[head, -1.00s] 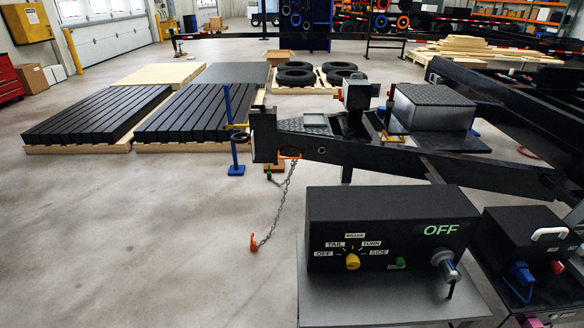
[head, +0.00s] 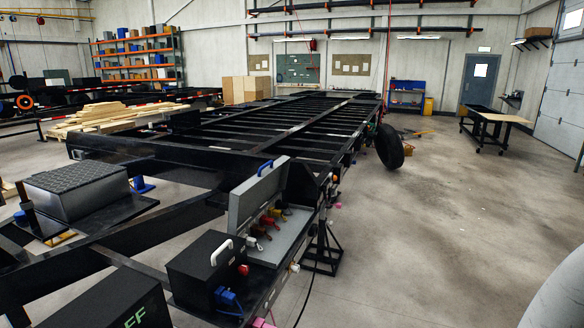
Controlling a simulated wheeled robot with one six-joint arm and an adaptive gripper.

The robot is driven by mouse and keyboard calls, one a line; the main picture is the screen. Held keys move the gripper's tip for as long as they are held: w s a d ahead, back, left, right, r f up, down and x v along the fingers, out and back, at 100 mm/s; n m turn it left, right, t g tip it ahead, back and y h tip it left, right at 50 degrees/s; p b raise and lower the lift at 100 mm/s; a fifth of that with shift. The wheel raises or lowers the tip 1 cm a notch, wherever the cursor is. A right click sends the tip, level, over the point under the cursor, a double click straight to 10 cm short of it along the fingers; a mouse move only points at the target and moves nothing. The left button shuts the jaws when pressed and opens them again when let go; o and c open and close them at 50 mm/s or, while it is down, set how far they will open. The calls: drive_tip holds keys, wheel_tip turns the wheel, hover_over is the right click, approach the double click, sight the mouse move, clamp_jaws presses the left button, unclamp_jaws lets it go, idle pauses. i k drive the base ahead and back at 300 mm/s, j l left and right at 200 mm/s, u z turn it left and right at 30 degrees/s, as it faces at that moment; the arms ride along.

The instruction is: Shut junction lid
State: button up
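A grey junction box (head: 283,240) sits on the black trailer frame, right of the middle of its near end. Its grey lid (head: 257,196) stands open, raised steeply at the left side of the box, with a blue handle (head: 265,168) on its top edge. Inside, several coloured fittings (head: 268,220) in red, yellow and other colours show. My gripper is not in view, so its distance to the lid cannot be told.
A black box with a white handle (head: 221,253) and a blue plug (head: 228,296) stands just in front of the junction box. The trailer frame (head: 110,155) fills the left and centre. Open concrete floor (head: 440,220) lies to the right, beyond a black stand (head: 323,250) and a tyre (head: 389,147).

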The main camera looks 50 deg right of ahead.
sight(245, 200)
drive_tip(key=z, duration=1.05)
